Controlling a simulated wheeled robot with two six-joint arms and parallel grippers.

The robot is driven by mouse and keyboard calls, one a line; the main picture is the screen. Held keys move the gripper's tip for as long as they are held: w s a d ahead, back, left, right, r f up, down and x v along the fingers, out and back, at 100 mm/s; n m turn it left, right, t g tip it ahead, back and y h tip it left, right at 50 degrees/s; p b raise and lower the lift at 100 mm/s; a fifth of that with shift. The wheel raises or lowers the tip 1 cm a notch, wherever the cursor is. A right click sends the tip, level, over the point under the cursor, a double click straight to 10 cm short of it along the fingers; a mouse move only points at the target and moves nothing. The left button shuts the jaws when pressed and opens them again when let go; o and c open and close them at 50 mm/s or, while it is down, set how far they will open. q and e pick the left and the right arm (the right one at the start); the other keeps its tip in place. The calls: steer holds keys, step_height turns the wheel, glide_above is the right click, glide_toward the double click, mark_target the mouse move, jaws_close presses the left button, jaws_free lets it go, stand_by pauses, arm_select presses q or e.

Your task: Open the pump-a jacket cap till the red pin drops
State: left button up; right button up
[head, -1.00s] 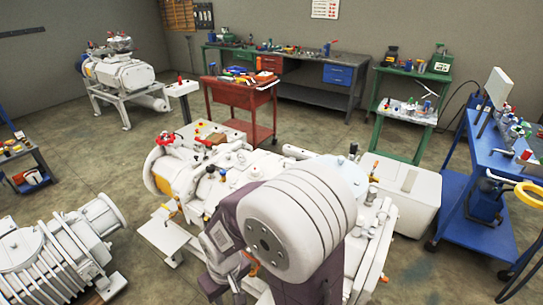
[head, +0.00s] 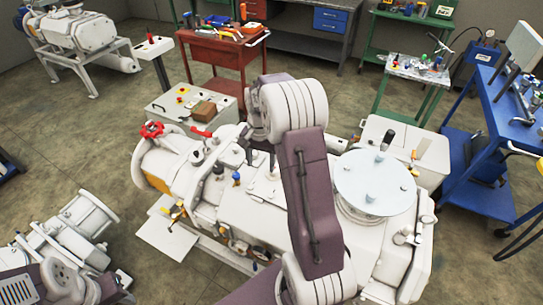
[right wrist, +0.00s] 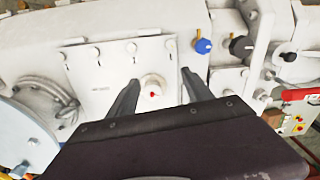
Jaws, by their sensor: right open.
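The pump (head: 250,205) is a large white machine in the middle of the head view. In the head view my right arm hides part of the pump. My left gripper is not in view.
A blue knob (right wrist: 203,46) and a dark knob (right wrist: 240,47) stand right of the cap. A round pale plate (head: 375,182) lies right of my arm. A red cart (head: 222,50) stands behind.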

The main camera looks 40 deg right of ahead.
steer(key=d+m, duration=0.1)
steer(key=d, duration=0.1)
steer(key=d+r+m, duration=0.1)
steer(key=d, duration=0.1)
steer(key=d+m, duration=0.1)
steer(key=d, duration=0.1)
steer(key=shift+d+r+p, duration=0.2)
steer(key=shift+r+p, duration=0.15)
steer(key=shift+r, duration=0.05)
steer(key=shift+w+f, duration=0.15)
steer(key=shift+w, duration=0.1)
step_height(320, 180, down, 8)
steer(key=shift+f+p, duration=0.1)
steer(key=shift+p, duration=0.3)
steer(key=shift+w+a+f, duration=0.1)
steer(key=shift+w+f, duration=0.1)
steer(key=shift+f, duration=0.25)
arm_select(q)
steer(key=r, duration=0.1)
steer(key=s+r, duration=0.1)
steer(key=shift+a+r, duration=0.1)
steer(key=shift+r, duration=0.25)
arm_select(e)
jaws_close()
